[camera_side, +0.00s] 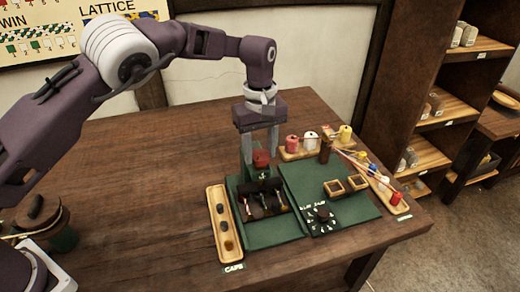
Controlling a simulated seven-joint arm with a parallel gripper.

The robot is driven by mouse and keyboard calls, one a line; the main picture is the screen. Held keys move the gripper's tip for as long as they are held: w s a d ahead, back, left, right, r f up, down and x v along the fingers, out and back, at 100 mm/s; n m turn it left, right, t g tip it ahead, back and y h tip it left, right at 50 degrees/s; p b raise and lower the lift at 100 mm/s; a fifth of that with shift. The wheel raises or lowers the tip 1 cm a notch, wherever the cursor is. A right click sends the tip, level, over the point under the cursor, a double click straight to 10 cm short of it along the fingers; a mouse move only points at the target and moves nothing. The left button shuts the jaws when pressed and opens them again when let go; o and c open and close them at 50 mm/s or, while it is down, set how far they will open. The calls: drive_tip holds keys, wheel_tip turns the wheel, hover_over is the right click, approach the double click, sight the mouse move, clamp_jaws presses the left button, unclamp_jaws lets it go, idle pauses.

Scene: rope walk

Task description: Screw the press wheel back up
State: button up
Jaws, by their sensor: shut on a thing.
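The press (277,226) is a dark green base with a dark, open-fronted middle, standing on the brown table. A red wheel (261,159) sits on top at its back. My gripper (260,152) points down over the press. Its two grey fingers are on the left and right of the red wheel and are shut on it. The fingers partly cover the wheel's sides. Small dark parts with light pieces show inside the press below the wheel; they are too small to make out.
A wooden tray (211,199) labelled CAPS holds several caps left of the press.

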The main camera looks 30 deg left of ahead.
sight(260, 155)
drive_tip(key=n, duration=0.3)
drive_tip(key=shift+n, duration=2.2)
drive_tip(key=o, duration=1.4)
wheel_tip(260, 155, up, 7)
drive_tip(key=shift+r, duration=0.1)
